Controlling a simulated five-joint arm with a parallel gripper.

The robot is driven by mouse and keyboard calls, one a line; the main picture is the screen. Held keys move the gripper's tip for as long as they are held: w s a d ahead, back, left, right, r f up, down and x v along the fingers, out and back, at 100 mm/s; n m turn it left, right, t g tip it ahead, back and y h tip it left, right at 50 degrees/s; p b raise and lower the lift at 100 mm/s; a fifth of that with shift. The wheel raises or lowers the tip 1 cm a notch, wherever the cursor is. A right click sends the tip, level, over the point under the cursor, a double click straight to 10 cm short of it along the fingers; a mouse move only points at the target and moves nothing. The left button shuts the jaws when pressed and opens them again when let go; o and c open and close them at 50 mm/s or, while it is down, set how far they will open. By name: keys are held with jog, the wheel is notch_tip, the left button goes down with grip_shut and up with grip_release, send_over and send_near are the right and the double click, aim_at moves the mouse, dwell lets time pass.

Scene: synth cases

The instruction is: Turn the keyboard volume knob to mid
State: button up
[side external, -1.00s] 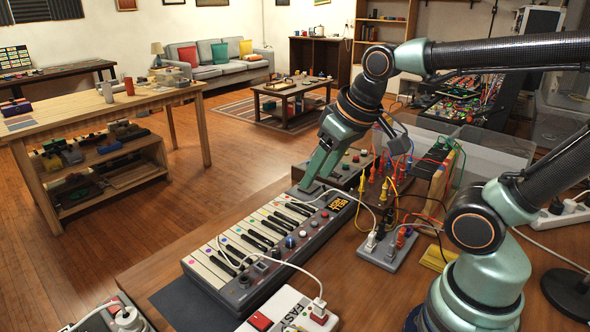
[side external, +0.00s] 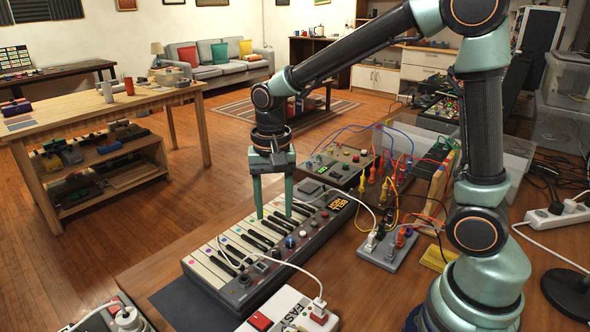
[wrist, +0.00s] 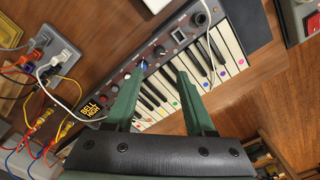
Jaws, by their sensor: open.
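The keyboard (side external: 212,264) lies on the wooden table, with white and black keys, coloured key dots and a dark control strip. On the strip are a blue knob (side external: 290,242), a pale knob (side external: 303,233) and a dark knob (side external: 244,279) near one end. The blue knob (wrist: 143,65) and a grey knob (wrist: 160,52) show in the wrist view. I cannot read which knob is for volume. My gripper (side external: 276,216) points down over the keys, open and empty, its fingers apart. In the wrist view the fingertips (wrist: 157,74) stand beside the knobs, apparently not gripping any.
A white cable (side external: 245,256) runs across the keyboard to a white box (side external: 290,310) in front. A grey power strip (side external: 385,248) and several coloured cables lie to the right. A control box with knobs (side external: 335,165) stands behind the keyboard.

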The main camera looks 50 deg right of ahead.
aim_at(276, 250)
notch_tip(276, 250, down, 10)
jog(key=shift+f, duration=0.25)
jog(key=shift+c, duration=0.3)
grip_shut()
